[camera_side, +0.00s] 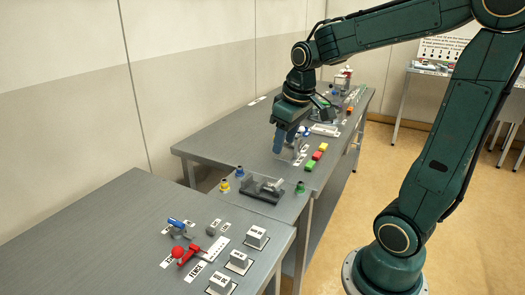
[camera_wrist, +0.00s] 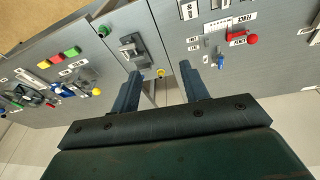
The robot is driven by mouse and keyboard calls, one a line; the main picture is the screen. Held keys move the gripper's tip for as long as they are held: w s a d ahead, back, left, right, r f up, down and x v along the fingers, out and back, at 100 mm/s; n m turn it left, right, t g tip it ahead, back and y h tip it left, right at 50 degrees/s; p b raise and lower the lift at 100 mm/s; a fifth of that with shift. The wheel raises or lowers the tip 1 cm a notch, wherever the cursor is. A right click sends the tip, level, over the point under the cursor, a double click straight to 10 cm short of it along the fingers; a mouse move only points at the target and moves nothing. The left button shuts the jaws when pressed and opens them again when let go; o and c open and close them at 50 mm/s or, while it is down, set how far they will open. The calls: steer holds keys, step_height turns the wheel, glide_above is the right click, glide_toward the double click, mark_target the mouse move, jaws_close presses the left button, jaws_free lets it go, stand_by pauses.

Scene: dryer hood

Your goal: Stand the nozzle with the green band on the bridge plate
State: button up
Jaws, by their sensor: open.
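The nozzle with the green band (camera_side: 300,188) stands upright on the bench near its right edge, right of a dark fixture. In the wrist view it is the green-topped piece (camera_wrist: 103,31) at upper left. The bridge plate appears to be the dark fixture (camera_side: 262,191) with a grey raised piece on it; it also shows in the wrist view (camera_wrist: 132,49). My gripper (camera_side: 281,140) is open and empty, pointing down above the bench, behind the fixture in the side view. In the wrist view its fingertips (camera_wrist: 160,74) are apart, well away from the green-banded nozzle.
A yellow-banded nozzle (camera_side: 224,185) and a blue-banded nozzle (camera_side: 239,171) stand left of the fixture. Red, yellow and green blocks (camera_side: 317,155) line the bench beyond. The near bench (camera_side: 100,230) holds levers, a red knob (camera_side: 178,252) and several grey boxes.

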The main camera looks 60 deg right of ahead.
steer(key=s+a+r+n+t+y, duration=0.1)
steer(key=s+a+r+t, duration=0.1)
steer(key=s+a, duration=0.8)
steer(key=shift+s+a+t, duration=0.35)
steer(key=shift+a+t, duration=0.05)
steer(key=shift+a, duration=0.1)
